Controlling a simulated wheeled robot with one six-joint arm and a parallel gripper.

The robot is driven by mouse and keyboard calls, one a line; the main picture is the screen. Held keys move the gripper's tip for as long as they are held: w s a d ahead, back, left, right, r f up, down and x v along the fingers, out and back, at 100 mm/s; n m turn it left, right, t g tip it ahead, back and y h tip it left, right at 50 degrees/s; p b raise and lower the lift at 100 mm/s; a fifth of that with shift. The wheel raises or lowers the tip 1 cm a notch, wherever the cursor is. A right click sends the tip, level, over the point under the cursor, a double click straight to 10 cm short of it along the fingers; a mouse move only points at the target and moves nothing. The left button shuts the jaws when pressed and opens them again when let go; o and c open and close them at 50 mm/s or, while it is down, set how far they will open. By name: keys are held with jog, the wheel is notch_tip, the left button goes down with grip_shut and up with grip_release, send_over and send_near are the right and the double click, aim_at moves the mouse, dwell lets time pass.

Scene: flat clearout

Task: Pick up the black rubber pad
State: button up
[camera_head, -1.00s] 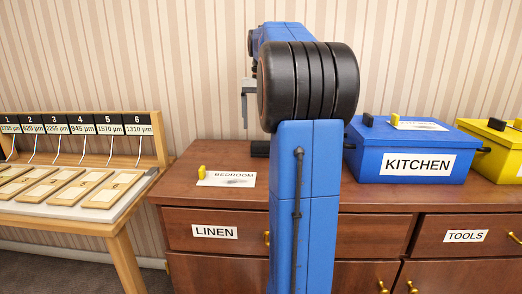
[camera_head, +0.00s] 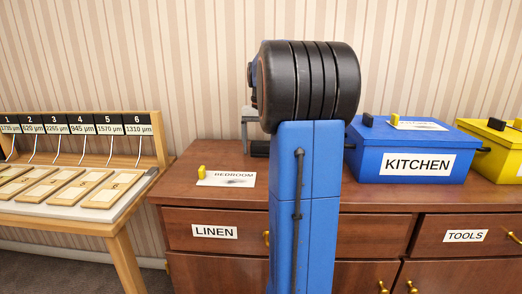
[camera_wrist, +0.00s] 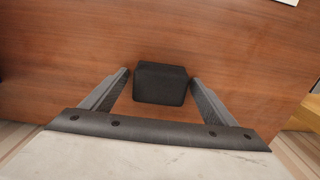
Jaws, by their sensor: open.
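The black rubber pad (camera_wrist: 160,84) is a small dark block on the brown wooden cabinet top in the wrist view. In the head view a dark piece, which looks like the pad (camera_head: 259,148), shows partly behind my arm. My gripper (camera_wrist: 159,76) is open in the wrist view, with one finger on each side of the pad. Small gaps show between the fingers and the pad. In the head view one grey part of my gripper (camera_head: 249,120) shows left of my arm, low over the cabinet; the rest is hidden.
A BEDROOM card (camera_head: 230,179) with a yellow block (camera_head: 201,172) lies left of my arm on the cabinet (camera_head: 180,193). A blue KITCHEN box (camera_head: 408,156) and a yellow box (camera_head: 502,147) stand to the right. A table with numbered panels (camera_head: 112,190) stands at the left.

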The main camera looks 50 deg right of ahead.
jog(key=shift+c, duration=0.5)
jog(key=c, duration=1)
notch_tip(320, 180, up, 10)
jog(key=shift+o, duration=0.4)
